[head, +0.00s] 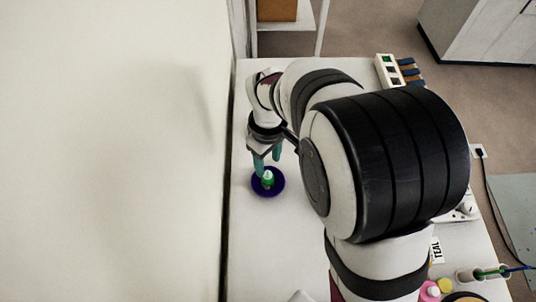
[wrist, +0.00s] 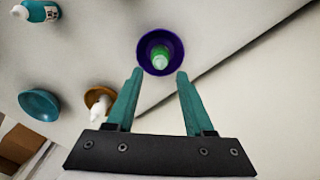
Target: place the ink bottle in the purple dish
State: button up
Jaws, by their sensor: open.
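The purple dish (head: 257,188) stands on the white table, left of my arm in the head view. A small green bottle with a pale top (head: 268,179), which looks like the ink bottle, is inside the dish. In the wrist view the purple dish (wrist: 145,48) lies just beyond my fingertips, with the green bottle (wrist: 160,57) inside its rim. My gripper (head: 267,166) has teal fingers and is just above the dish. In the wrist view my gripper (wrist: 160,72) is open, its fingers apart and nothing held between them. No label is readable on the bottle.
A teal bottle (wrist: 38,12), a teal bowl (wrist: 38,104) and an orange dish with a white-topped item (wrist: 98,108) show in the wrist view. A wall (head: 120,150) borders the table's left. A sample rack (head: 388,70) stands at the far edge.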

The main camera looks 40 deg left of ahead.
aim_at(270, 174)
notch_tip(270, 174, up, 3)
jog(key=shift+r, duration=0.1)
jog(key=shift+w+d, duration=0.1)
jog(key=shift+d, duration=0.1)
jog(key=w+d+r+m, duration=0.1)
jog(key=d+r+m, duration=0.4)
jog(key=d, duration=0.4)
jog(key=w+d+r+m, duration=0.1)
jog(key=d+r+m, duration=0.2)
jog(key=d+m, duration=0.5)
jog(key=s+d+m+y, duration=0.1)
jog(key=s+d+m, duration=0.9)
jog(key=d, duration=0.3)
jog(key=shift+s+m+y, duration=0.25)
jog(key=shift+m+y, duration=0.05)
jog(key=shift+y, duration=0.1)
